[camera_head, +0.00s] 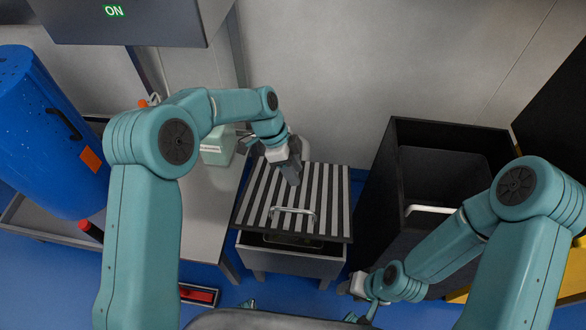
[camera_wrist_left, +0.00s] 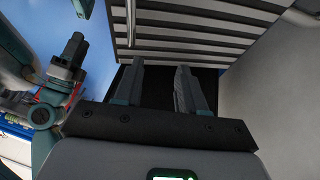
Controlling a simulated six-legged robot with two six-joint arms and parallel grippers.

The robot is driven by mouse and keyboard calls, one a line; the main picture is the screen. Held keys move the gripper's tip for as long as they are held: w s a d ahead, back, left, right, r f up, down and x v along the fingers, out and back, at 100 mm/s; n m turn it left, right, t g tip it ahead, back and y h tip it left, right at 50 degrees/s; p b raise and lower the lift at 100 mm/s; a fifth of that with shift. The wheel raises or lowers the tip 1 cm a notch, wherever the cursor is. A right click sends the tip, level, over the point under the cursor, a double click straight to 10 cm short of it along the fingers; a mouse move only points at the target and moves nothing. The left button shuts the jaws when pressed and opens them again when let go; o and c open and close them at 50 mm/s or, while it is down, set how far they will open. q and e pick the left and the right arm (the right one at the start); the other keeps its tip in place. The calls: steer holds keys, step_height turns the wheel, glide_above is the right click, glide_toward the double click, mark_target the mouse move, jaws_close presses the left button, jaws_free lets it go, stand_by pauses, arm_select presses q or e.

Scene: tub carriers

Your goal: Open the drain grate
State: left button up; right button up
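The drain grate (camera_head: 262,205) is a dark slatted panel with light stripes and a pale bar handle (camera_head: 292,211) near its front edge. It lies over a grey basin (camera_head: 290,264); a dark gap shows under its front edge, so it looks partly raised. The grate (camera_wrist_left: 200,32) and its handle (camera_wrist_left: 131,20) also show in the left wrist view. My left gripper (camera_head: 293,178) is over the back part of the grate, behind the handle. Its fingers (camera_wrist_left: 159,80) are apart with nothing seen between them. My right gripper (camera_head: 358,287) is low, right of the basin; its fingers are unclear.
A black open bin (camera_head: 388,195) with a white handle stands right of the basin. A grey bench (camera_head: 205,215) with a pale green container (camera_head: 217,150) and a blue barrel (camera_head: 45,135) are at the left. A wall is close behind the grate.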

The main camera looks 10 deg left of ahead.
arm_select(q)
steer(key=p+v, duration=0.1)
steer(key=v, duration=1.5)
steer(key=shift+w, duration=0.2)
steer(key=shift+a, duration=0.1)
